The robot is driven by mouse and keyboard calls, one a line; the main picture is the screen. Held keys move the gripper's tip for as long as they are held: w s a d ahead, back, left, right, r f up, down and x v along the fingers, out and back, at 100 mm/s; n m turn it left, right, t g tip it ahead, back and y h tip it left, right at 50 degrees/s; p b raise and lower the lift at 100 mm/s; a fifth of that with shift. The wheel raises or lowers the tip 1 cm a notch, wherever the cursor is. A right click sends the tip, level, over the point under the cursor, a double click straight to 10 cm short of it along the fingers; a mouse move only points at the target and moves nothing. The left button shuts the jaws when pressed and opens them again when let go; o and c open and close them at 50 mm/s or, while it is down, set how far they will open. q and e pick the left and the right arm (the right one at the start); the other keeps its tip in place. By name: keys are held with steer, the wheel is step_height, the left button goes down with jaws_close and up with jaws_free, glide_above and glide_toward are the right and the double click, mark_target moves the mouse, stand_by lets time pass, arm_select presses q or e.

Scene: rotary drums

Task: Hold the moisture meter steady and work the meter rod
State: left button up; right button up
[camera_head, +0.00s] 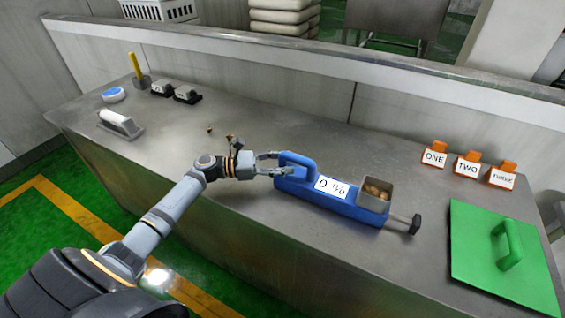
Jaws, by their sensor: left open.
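The blue moisture meter (305,193) lies on the steel counter, with a white "0 %" label on its body. A blue handle loop (297,161) stands at its left end. An open metal cup (374,203) with brown lumps inside sits near its right end. The meter rod (414,223), with a dark knob, sticks out of the right end. My left gripper (276,163) is open at the left end of the meter, its fingers beside the handle; I cannot tell whether they touch it. My right gripper is not in view.
A green plate (475,265) with a handle lies at the right. Orange tags marked ONE (434,158), TWO (467,169) and THREE (502,180) stand behind it. A wall backs the steel counter (340,130), clear behind the meter.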

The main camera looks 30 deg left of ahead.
arm_select(q)
jaws_close()
steer(key=shift+f, duration=0.15)
stand_by(0.9)
